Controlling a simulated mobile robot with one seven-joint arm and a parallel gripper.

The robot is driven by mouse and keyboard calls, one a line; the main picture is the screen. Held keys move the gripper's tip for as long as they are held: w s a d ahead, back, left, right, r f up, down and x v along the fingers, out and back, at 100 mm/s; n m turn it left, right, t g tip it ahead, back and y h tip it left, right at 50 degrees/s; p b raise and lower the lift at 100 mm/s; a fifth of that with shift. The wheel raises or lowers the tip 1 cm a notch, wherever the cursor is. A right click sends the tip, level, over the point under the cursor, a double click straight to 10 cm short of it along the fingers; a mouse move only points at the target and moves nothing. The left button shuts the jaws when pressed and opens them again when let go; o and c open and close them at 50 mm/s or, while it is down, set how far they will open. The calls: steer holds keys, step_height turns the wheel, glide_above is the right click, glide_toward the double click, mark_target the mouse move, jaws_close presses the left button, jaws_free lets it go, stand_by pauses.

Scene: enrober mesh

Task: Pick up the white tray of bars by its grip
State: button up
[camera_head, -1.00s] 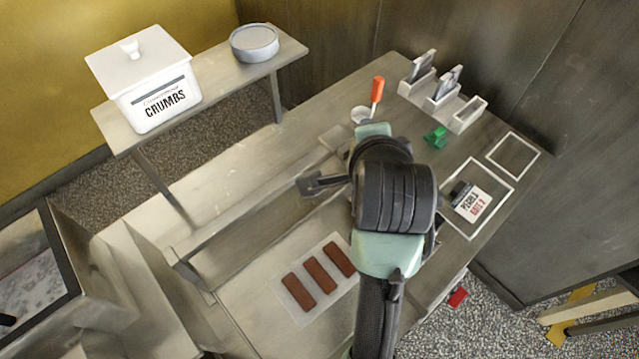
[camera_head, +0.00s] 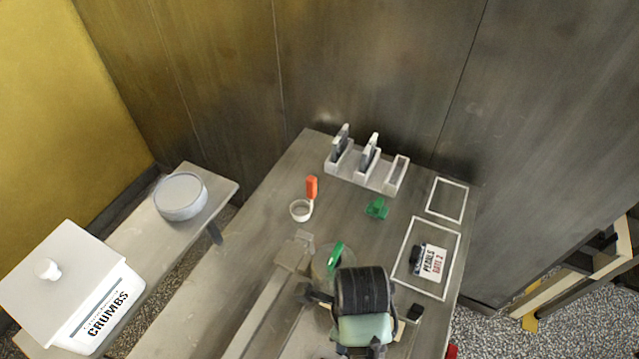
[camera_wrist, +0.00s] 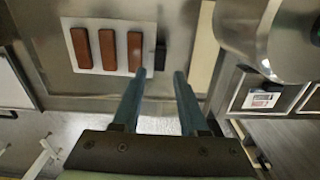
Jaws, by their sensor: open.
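The white tray (camera_wrist: 117,69) shows in the wrist view as a flat pale sheet at the upper left. It bears three brown bars (camera_wrist: 108,48) side by side. Its grip looks to be the black block (camera_wrist: 160,57) at the tray's right edge. My gripper (camera_wrist: 161,75) is open and empty, with its two blue fingers apart. In the picture the fingertips lie just below the black block, one to each side of it; the height gap between them cannot be told. In the head view the tray is not visible, and my arm fills the lower middle.
The head view shows a crumbs tub (camera_head: 75,290), a round tin (camera_head: 180,196), a white cup with an orange handle (camera_head: 302,209), a green piece (camera_head: 377,208), a slotted rack (camera_head: 367,171) and a pearls card (camera_head: 430,264). A large metal drum (camera_wrist: 280,40) stands right in the wrist view.

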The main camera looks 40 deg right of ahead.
mark_target(322, 353)
step_height(322, 353, down, 6)
steer(key=shift+r+p, duration=0.25)
steer(key=shift+p, duration=0.05)
steer(key=shift+w+a+f+p, duration=0.1)
steer(key=shift+f+p, duration=0.1)
steer(key=shift+f, duration=0.65)
steer(key=shift+w+d+f+p, duration=0.1)
steer(key=shift+f+p, duration=0.05)
steer(key=shift+f, duration=0.7)
steer(key=shift+w+a+f+p, duration=0.1)
steer(key=shift+f+p, duration=0.1)
steer(key=shift+f, duration=0.65)
jaws_close()
